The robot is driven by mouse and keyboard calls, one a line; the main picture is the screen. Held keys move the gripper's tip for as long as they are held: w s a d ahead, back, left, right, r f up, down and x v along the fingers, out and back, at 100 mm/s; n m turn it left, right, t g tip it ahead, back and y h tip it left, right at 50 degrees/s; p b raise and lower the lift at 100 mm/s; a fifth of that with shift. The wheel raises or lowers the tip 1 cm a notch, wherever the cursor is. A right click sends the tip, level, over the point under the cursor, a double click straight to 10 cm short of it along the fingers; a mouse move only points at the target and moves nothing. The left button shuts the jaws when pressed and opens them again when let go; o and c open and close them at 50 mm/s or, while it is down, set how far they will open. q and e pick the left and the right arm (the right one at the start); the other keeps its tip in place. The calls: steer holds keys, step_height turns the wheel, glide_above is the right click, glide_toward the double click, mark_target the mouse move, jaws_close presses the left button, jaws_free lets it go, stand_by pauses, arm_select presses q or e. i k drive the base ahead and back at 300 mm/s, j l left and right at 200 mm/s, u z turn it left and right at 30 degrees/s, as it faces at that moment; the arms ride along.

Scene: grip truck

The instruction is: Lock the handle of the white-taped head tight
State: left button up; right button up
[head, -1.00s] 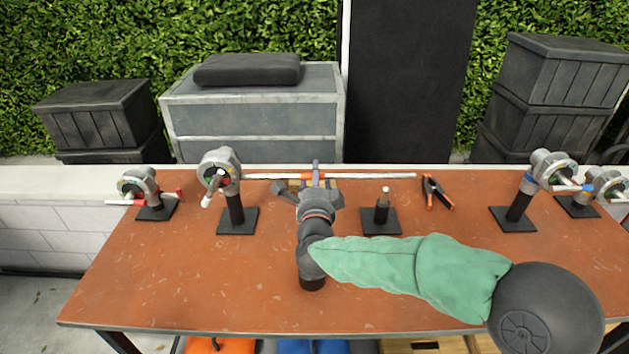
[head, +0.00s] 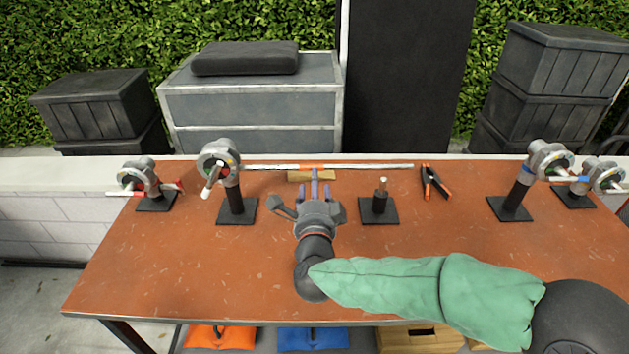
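The head with a pale, white-tipped handle (head: 211,181) is a round grey grip head (head: 219,160) on a black post, left of centre. I take it as the white-taped one; the tape itself is too small to make out. Its handle points down and toward me. A long white rod (head: 375,166) stretches right from beside this head, with an orange band near its middle. My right gripper (head: 320,178) is over the table right of this head, pointing away from me, apart from the handle. Its purple fingers are close together, and their opening is unclear. My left gripper is out of view.
A red-marked head (head: 138,174) stands far left and two blue-marked heads (head: 547,160) (head: 603,174) stand at the right. A short post on a black base (head: 378,209), a wooden block (head: 298,176) and orange-black pliers (head: 434,183) are near the rod. The table's front left is clear.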

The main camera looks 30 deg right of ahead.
mark_target(215, 170)
steer(key=k+j, duration=0.85)
